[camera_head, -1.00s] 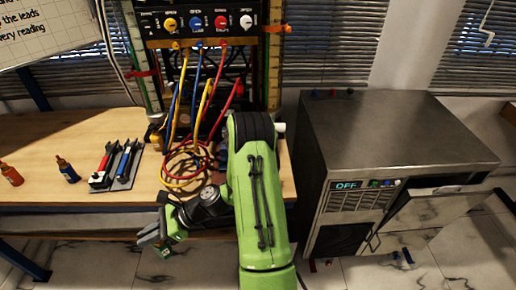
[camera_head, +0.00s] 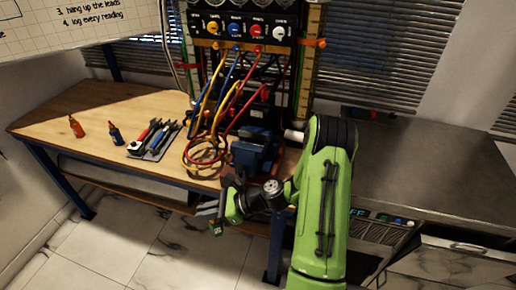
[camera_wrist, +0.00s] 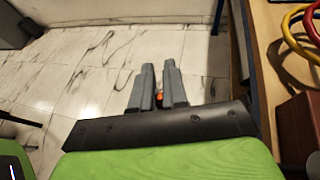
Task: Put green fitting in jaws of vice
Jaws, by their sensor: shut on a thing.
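My gripper (camera_head: 212,210) hangs in front of the bench's front edge, low and to the left of the vice. The blue vice (camera_head: 250,154) stands on the bench's right part, near the front edge. Its jaw gap is not clear from here.
Yellow, blue and red leads (camera_head: 205,150) hang from the panel (camera_head: 240,29) and loop on the bench (camera_head: 80,108) left of the vice. A metal cabinet (camera_head: 425,150) is on the right.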

